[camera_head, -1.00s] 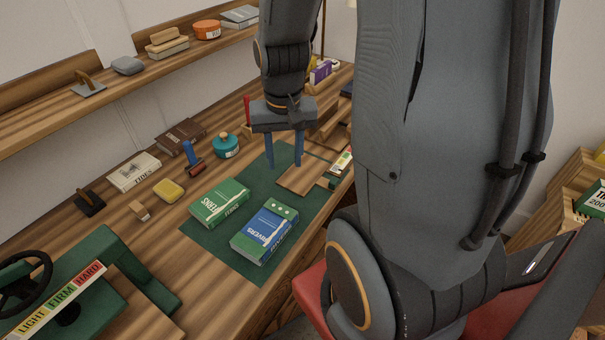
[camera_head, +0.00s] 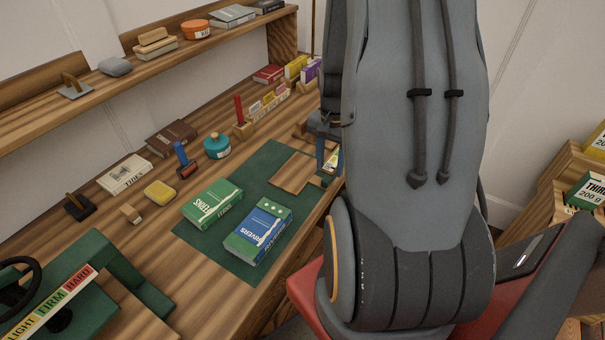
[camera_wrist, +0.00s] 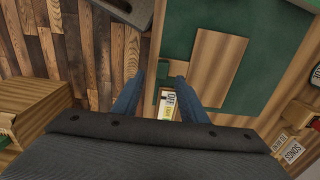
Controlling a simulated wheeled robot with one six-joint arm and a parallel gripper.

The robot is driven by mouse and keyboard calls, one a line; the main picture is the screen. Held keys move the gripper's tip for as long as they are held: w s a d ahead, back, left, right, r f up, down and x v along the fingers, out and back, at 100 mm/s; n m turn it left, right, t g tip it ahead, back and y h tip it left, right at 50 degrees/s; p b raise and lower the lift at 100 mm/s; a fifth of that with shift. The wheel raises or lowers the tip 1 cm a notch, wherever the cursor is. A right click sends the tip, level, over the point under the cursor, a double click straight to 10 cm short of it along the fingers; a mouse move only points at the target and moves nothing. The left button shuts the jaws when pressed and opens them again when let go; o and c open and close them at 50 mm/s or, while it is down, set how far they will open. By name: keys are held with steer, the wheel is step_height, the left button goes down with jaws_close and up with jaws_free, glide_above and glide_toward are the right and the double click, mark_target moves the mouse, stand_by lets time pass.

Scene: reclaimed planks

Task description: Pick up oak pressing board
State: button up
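The oak pressing board (camera_head: 293,172) is a flat, light-brown rectangle lying on the far end of the green mat (camera_head: 215,248). In the wrist view the board (camera_wrist: 207,68) lies beyond and to the right of the fingertips, fully visible. My gripper (camera_head: 329,160) hangs just right of the board in the head view, partly hidden by my arm. In the wrist view my gripper (camera_wrist: 159,78) has its two blue fingers apart and empty, and it does not touch the board.
A green book (camera_head: 212,204) and a blue-green book (camera_head: 257,232) lie on the mat. A small labelled item (camera_wrist: 167,103) shows between the fingers, below them. A teal jar (camera_head: 217,146) stands left of the board. A wooden crate (camera_wrist: 36,105) is at the left in the wrist view.

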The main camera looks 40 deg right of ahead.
mark_target(327, 178)
steer(key=shift+w+a+f+p, duration=0.15)
steer(key=shift+f+p, duration=0.15)
steer(key=shift+f, duration=0.75)
steer(key=shift+a+f+p, duration=0.1)
steer(key=shift+f+p, duration=0.15)
steer(key=shift+f, duration=0.75)
jaws_close()
